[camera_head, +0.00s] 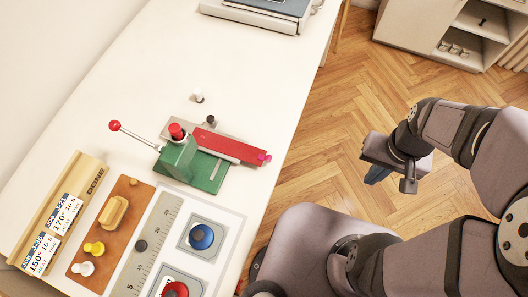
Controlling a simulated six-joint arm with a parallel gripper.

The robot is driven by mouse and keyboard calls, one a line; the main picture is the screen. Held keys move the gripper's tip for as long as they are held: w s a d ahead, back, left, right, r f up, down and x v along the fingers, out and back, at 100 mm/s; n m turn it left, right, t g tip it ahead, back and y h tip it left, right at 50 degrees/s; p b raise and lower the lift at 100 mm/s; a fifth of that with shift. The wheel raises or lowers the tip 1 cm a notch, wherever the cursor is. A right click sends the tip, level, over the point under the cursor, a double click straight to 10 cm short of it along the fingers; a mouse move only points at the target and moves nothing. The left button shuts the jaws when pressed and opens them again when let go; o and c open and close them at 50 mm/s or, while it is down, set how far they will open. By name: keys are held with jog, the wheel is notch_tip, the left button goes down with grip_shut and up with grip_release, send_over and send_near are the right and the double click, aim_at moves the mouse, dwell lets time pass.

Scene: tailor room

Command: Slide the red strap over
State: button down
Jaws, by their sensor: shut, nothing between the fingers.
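The red strap (232,146) is a flat red bar lying slanted across a green device (205,172) on the white table. A pink tip (264,157) shows at its right end, near the table's right edge. The device also has a red knob (176,131) on top and a lever with a red ball (115,126) reaching to the left. My gripper (374,177) is off to the right of the table, over the wooden floor, well apart from the strap. It is shut and empty.
In front of the device lie a ruler (148,240), a blue button (201,237), a red button (174,290) and a brown tray (103,262) with small pieces. A wooden card rack (91,170) stands at left. The table behind the device is mostly clear.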

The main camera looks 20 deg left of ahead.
jog(key=s+a+f+m+g+y+b, duration=0.3)
jog(key=s+a+f+m+g+y, duration=0.1)
jog(key=s+f+m+g+y, duration=0.25)
jog(key=w+a+m+t+y+b, duration=0.3)
jog(key=w+m+t+y, duration=0.3)
jog(key=m+y, duration=0.55)
jog(key=a+f+p, duration=0.1)
jog(key=a+p, duration=0.4)
jog(key=a, duration=0.9)
jog(key=shift+s+t, duration=0.35)
jog(key=shift+s, duration=0.1)
jog(key=shift+a, duration=0.15)
